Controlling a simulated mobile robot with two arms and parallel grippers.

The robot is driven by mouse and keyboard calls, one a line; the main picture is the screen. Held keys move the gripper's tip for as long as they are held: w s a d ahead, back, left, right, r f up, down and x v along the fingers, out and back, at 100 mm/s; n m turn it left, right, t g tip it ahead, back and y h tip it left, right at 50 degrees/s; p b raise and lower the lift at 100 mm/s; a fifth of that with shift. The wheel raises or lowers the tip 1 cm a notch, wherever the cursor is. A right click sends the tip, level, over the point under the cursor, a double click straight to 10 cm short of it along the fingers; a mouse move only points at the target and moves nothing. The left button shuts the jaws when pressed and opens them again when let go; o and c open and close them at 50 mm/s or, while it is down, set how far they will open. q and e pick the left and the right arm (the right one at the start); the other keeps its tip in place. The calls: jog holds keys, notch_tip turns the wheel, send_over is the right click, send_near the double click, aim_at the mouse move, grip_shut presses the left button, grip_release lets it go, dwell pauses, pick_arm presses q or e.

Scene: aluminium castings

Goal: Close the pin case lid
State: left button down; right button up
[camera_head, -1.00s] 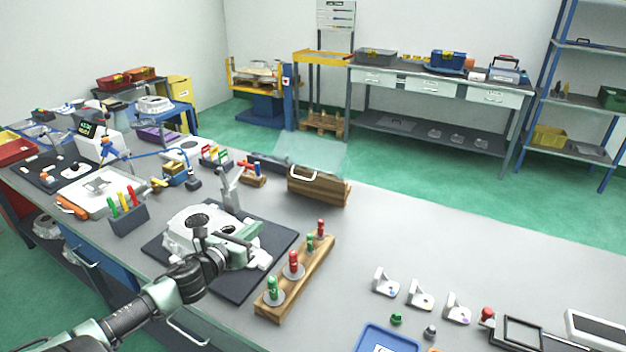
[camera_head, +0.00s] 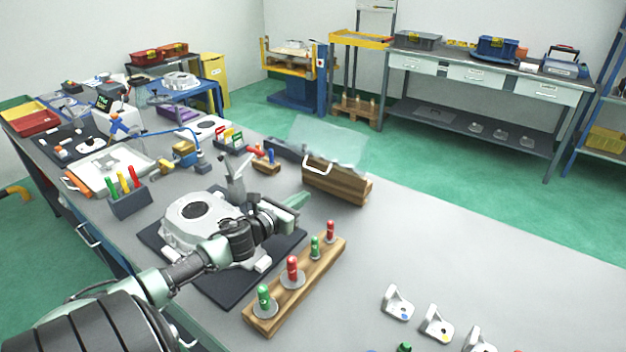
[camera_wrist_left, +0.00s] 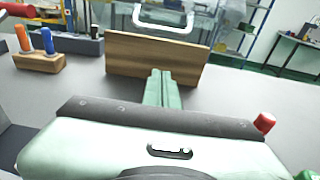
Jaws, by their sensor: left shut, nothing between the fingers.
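The pin case is a wooden box (camera_head: 338,183) near the table's far edge. Its clear lid (camera_head: 330,143) stands raised, tilted back. A white handle (camera_head: 318,165) shows at the box's top left. In the left wrist view the box's wooden front (camera_wrist_left: 125,58) is straight ahead, with the handle (camera_wrist_left: 165,25) above it. My left gripper (camera_head: 302,198) is shut and empty, in front of the box and lower than the handle. Its fingers (camera_wrist_left: 160,76) point at the wooden front in the left wrist view; whether they touch it I cannot tell. The box's inside is hidden. My right gripper is not in view.
A white casting (camera_head: 195,215) on a dark mat (camera_head: 160,245) lies under my left arm. A wooden pin rack (camera_head: 305,285) with red and green pins is in front. A small block with tools (camera_head: 264,165) stands left of the case. The table right of the case is clear.

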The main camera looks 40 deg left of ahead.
pick_arm(q)
jog(key=w, duration=0.6)
jog(key=shift+a+f+p, duration=0.3)
jog(key=shift+a+f, duration=0.05)
jog(key=shift+f, duration=0.05)
jog(key=r+p, duration=0.1)
jog(key=r, duration=0.1)
jog(key=r+p, duration=0.1)
jog(key=shift+s+d+r+p, duration=0.1)
jog(key=shift+s+r+p, duration=0.25)
jog(key=shift+s+r, duration=0.05)
